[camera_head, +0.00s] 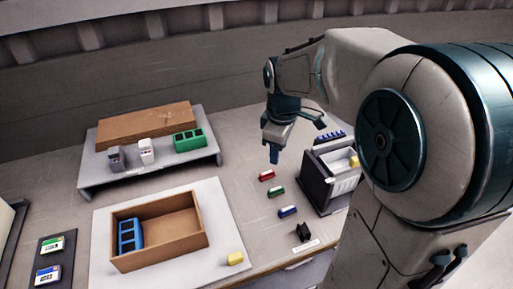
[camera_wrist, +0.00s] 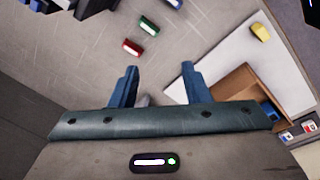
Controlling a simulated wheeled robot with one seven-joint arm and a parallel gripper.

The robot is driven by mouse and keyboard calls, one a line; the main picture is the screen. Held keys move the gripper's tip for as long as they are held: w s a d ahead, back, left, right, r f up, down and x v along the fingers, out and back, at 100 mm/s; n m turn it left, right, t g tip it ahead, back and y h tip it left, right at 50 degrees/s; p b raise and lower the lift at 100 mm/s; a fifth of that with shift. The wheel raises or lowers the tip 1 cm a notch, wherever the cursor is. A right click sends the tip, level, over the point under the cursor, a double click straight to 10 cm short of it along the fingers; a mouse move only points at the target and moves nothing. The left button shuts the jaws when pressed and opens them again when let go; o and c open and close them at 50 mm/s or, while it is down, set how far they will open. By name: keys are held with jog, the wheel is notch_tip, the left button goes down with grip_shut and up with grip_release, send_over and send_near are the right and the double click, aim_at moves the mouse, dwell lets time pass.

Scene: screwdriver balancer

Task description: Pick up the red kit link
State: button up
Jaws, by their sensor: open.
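The red kit link (camera_head: 267,175) is a small red block with a pale top, lying on the table. It also shows in the wrist view (camera_wrist: 132,47), beyond my fingertips. The green link (camera_head: 276,191) and the blue link (camera_head: 288,211) lie in a row with it toward the front. My gripper (camera_head: 283,150) is above the table near the red link, with its fingers pointing down. In the wrist view my gripper (camera_wrist: 156,68) has its fingers apart with nothing between them. The red link is apart from the fingers.
A wooden tray (camera_head: 198,224) with a blue holder (camera_head: 130,236) stands on a white mat, beside a yellow block (camera_head: 235,258). A dark organizer (camera_head: 317,180) stands right of the links. A raised shelf (camera_head: 152,169) with a green holder (camera_head: 189,140) is behind left.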

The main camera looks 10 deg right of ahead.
jog(key=w+f+n+g+b, duration=0.1)
jog(key=w+f+n+b, duration=0.1)
jog(key=w+f+n, duration=0.85)
send_over(267, 172)
jog(key=shift+m, duration=0.25)
jog(key=f, duration=0.6)
jog(key=shift+s+a+f, duration=0.15)
jog(key=shift+a+f, duration=0.2)
jog(key=shift+d+f+p, duration=0.2)
jog(key=shift+f+p, duration=0.05)
jog(key=shift+f, duration=1.05)
jog(key=shift+d+f+p, duration=0.15)
jog(key=shift+f+p, duration=0.05)
jog(key=shift+f, duration=1.1)
grip_shut()
